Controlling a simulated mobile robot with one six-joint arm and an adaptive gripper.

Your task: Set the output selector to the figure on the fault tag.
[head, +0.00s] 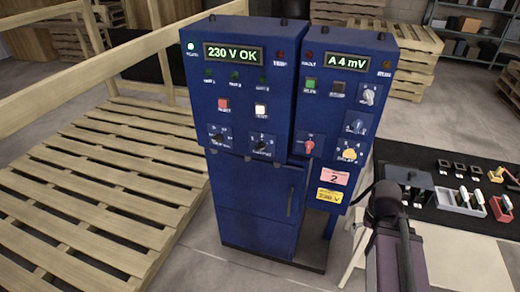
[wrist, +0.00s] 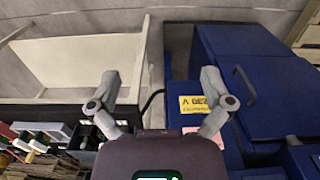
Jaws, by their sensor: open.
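A pink tag (head: 334,178) with the figure 2 hangs on the lower front of the right blue cabinet (head: 345,60); its small print is unreadable. Part of the pink tag also shows in the wrist view (wrist: 207,136).
The left blue cabinet (head: 235,90) reads 230 V OK and has two black knobs; the right display (head: 346,62) reads A 4 mV. A yellow 230 V label (head: 329,195) sits under the pink tag. A black-topped bench (head: 440,160) with small parts stands right. Pallets (head: 100,170) lie left.

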